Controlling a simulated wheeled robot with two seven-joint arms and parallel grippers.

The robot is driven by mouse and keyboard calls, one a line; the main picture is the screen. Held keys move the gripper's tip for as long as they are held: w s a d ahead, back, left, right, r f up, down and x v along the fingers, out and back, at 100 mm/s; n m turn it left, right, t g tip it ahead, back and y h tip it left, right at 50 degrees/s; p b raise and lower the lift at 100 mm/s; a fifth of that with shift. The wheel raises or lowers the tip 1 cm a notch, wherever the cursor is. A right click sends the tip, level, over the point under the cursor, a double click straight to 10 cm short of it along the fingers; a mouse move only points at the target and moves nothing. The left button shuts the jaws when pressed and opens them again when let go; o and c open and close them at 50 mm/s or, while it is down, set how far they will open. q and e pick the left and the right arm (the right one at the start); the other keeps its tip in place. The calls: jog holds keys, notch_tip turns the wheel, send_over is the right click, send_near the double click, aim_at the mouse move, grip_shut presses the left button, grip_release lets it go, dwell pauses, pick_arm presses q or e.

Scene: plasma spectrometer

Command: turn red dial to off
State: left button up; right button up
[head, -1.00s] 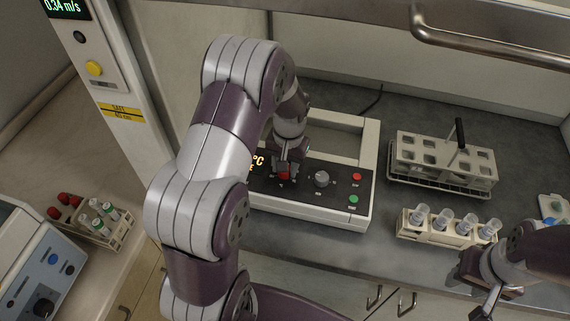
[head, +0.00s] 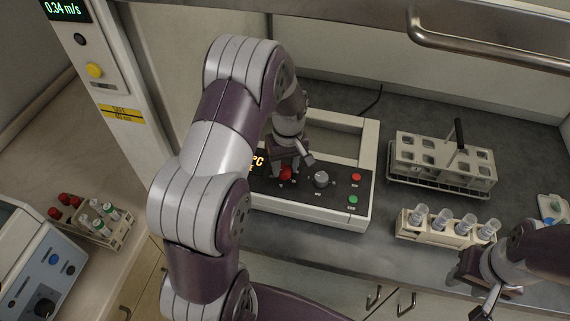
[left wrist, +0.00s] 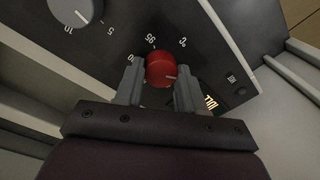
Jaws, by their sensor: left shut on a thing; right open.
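The red dial (head: 286,174) sits on the black front panel of the white-framed device (head: 300,215). In the left wrist view the red dial (left wrist: 161,69) is between the two fingers, with numbers printed around it and a light mark on its face. My left gripper (head: 288,168) is shut on the red dial; its fingers (left wrist: 160,82) stand on either side of it. The device's display is partly hidden by my left arm. My right gripper (head: 480,285) is open and empty at the lower right, in front of the tube rack.
A grey dial (head: 321,179), a red button (head: 356,177) and a green button (head: 353,199) are right of the red dial. A white rack (head: 440,177) and a tube rack (head: 440,235) stand further right. A metal bar (head: 490,50) crosses the upper right.

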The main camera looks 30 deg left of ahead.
aim_at(286, 166)
pick_arm(q)
jog(key=shift+w+r, duration=0.15)
jog(key=shift+w, duration=0.05)
dwell(0.3)
jog(key=o, duration=0.9)
jog(key=shift+o, duration=0.8)
jog(key=shift+a, duration=0.1)
notch_tip(286, 166, up, 7)
jog(key=shift+w+r+b, duration=0.1)
jog(key=shift+r+b, duration=0.05)
jog(key=shift+b, duration=0.5)
